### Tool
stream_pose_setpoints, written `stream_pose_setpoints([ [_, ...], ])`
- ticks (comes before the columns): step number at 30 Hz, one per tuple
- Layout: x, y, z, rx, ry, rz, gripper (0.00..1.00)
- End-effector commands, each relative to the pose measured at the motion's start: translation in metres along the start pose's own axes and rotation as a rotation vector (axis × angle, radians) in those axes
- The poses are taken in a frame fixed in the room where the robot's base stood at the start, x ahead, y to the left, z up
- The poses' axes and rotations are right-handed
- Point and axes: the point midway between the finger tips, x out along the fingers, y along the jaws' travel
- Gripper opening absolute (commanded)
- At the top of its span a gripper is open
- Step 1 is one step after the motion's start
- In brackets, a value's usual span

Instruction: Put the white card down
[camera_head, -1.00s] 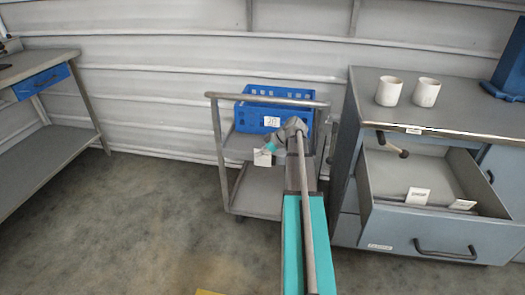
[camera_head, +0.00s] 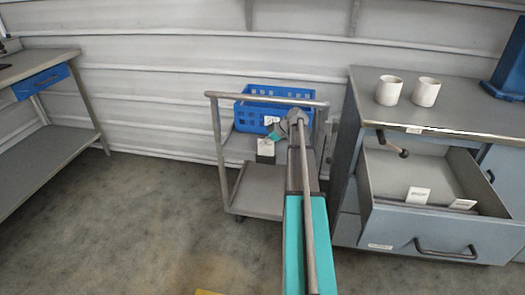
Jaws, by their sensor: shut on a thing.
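The white card (camera_head: 266,147) is small in the camera_head view, near the front of the cart's upper shelf, just below the blue crate. My gripper (camera_head: 270,139) is at the card's upper edge and shut on it. My arm comes up from the bottom of the picture and covers the right part of the cart. The fingertips are too small to make out clearly. I cannot tell whether the card touches the shelf.
The grey cart (camera_head: 258,203) holds a blue crate (camera_head: 248,111) with a label. To the right, a grey cabinet (camera_head: 457,119) bears two white cups (camera_head: 389,91); its open drawer (camera_head: 415,228) holds two white cards (camera_head: 418,195). A workbench (camera_head: 36,67) stands left.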

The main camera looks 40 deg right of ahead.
Motion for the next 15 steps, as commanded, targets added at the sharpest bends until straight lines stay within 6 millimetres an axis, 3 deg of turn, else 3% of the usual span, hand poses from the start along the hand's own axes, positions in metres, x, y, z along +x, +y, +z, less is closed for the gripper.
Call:
stream_pose_setpoints([
  [15, 0.024, 0.000, 0.023, 0.000, 0.000, 0.000, 0.00],
])
